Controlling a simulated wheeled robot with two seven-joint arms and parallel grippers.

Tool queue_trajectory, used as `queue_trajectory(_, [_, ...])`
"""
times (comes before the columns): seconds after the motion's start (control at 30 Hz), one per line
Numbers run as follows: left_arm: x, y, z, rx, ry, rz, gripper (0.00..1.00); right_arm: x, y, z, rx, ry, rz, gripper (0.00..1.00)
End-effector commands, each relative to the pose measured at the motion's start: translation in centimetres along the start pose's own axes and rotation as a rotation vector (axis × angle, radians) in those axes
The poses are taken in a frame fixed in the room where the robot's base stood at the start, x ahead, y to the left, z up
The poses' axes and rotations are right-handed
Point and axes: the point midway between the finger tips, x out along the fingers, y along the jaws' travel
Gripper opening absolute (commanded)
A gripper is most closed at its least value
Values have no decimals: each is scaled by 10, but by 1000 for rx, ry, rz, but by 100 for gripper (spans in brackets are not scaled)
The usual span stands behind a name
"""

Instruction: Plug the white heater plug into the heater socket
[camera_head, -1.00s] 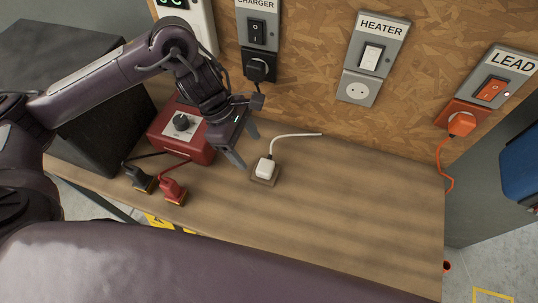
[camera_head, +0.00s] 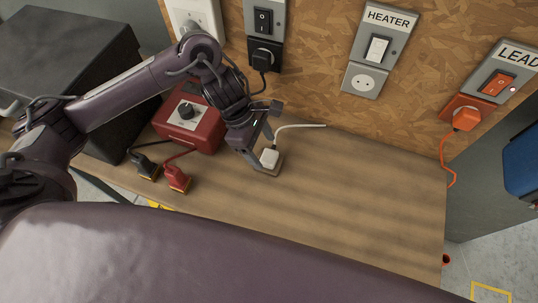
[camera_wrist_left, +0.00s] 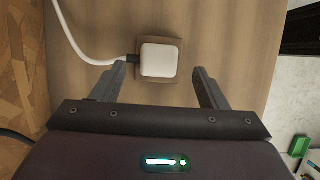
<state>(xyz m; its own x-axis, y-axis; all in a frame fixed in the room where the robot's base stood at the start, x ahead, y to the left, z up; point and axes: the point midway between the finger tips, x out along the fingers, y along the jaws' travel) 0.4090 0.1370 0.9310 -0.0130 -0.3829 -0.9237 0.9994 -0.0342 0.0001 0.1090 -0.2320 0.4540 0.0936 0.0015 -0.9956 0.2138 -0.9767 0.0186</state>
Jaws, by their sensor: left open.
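The white heater plug (camera_head: 269,158) sits on a small brown pad on the wooden bench, its white cord running back and to the right. My left gripper (camera_head: 264,155) is at the plug, open. In the left wrist view the plug (camera_wrist_left: 159,60) lies ahead of and between the two spread fingers (camera_wrist_left: 158,82), with a gap on both sides. The heater socket (camera_head: 366,82) is an empty round white outlet in a grey plate under the HEATER label and white switch, on the chipboard wall. My right gripper is not in view.
A red box with a dial (camera_head: 190,118) stands left of my gripper, with black (camera_head: 146,167) and red (camera_head: 178,178) plugs before it. A black plug (camera_head: 262,60) and an orange plug (camera_head: 466,118) fill neighbouring sockets. The bench (camera_head: 370,190) is clear on the right.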

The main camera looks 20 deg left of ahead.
Motion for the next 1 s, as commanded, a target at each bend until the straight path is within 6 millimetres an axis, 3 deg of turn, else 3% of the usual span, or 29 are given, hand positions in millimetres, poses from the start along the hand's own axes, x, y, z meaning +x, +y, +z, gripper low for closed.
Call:
queue_trajectory(0.2, [25,1,2,-2,0,-2,67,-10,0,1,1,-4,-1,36])
queue_trajectory(0.6, [29,1,2,0,1,0,66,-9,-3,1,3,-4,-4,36])
queue_trajectory(0.93, [29,1,2,0,0,0,23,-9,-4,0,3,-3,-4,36])
queue_trajectory(1.0, [29,2,2,0,0,1,21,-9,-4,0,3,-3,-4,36])
